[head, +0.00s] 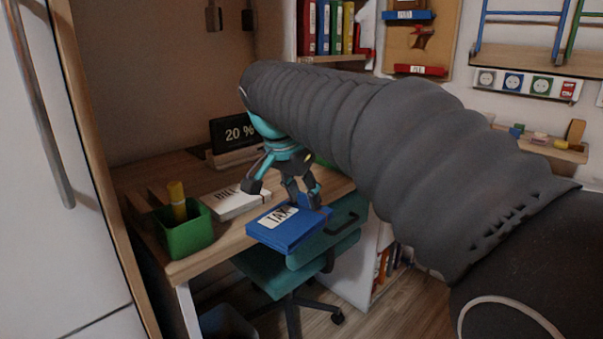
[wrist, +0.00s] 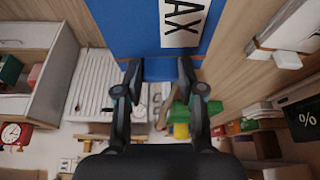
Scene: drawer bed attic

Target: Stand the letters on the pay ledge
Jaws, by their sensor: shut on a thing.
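My gripper (head: 304,197) is shut on a blue letter marked TAX (head: 283,232), by a narrow blue part at its edge. The blue letter lies about flat at the desk's front edge; I cannot tell whether it touches the desk. In the wrist view the letter (wrist: 135,25) fills the top, with the fingertips (wrist: 160,72) on either side of its narrow part. A white letter marked BILL (head: 236,204) lies on the desk, left of the gripper. A blue ledge (head: 407,15) and a red ledge (head: 420,70) hang on a wall board; their labels are too small to read.
A green cup (head: 184,227) with a yellow thing stands at the desk's front left. A "20 %" sign (head: 238,132) stands at the back of the desk (head: 205,245). A teal chair (head: 270,275) is under the desk front. Binders (head: 322,28) stand on a shelf behind.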

